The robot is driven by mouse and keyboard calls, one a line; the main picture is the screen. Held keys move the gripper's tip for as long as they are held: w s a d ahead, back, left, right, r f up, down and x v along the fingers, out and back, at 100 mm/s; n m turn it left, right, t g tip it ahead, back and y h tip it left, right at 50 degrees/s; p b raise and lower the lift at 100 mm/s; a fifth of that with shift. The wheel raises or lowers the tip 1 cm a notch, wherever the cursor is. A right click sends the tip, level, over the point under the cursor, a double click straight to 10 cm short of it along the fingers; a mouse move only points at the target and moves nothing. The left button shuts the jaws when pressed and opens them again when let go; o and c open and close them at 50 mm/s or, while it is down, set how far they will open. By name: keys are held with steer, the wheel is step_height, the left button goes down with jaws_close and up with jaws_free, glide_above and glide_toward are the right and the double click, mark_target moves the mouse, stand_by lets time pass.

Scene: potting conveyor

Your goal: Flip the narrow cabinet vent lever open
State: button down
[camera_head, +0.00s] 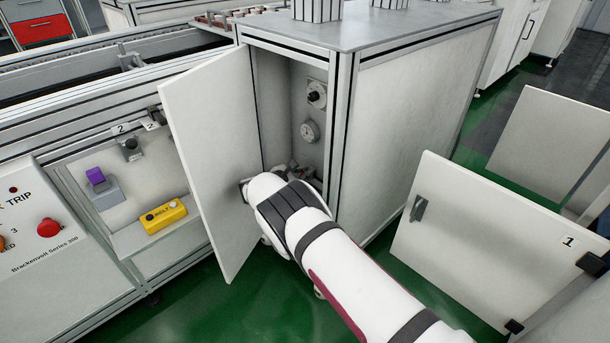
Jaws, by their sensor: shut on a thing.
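The narrow cabinet (405,115) stands in the middle with its white door (212,150) swung open to the left. On its inner wall are a knob with a black centre (316,95) and a round gauge-like dial (309,131). My gripper (305,172) reaches low into the opening, below the dial, mostly hidden behind my white wrist. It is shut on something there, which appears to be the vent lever. The lever's shape and position cannot be made out.
The open door stands close to the left of my wrist. A white panel marked 1 (470,245) with a dark handle stands at the right. The conveyor front at left holds a yellow belt box (163,216) and a red button (49,227). Green floor (260,305) is clear below the door.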

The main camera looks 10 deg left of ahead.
steer(key=shift+w+a+n, duration=0.1)
steer(key=shift+a+n, duration=0.2)
steer(key=shift+n, duration=0.1)
steer(key=shift+h, duration=0.3)
steer(key=c, duration=1.6)
jaws_free()
steer(key=shift+r, duration=0.1)
step_height(320, 180, up, 10)
steer(key=shift+f, duration=0.1)
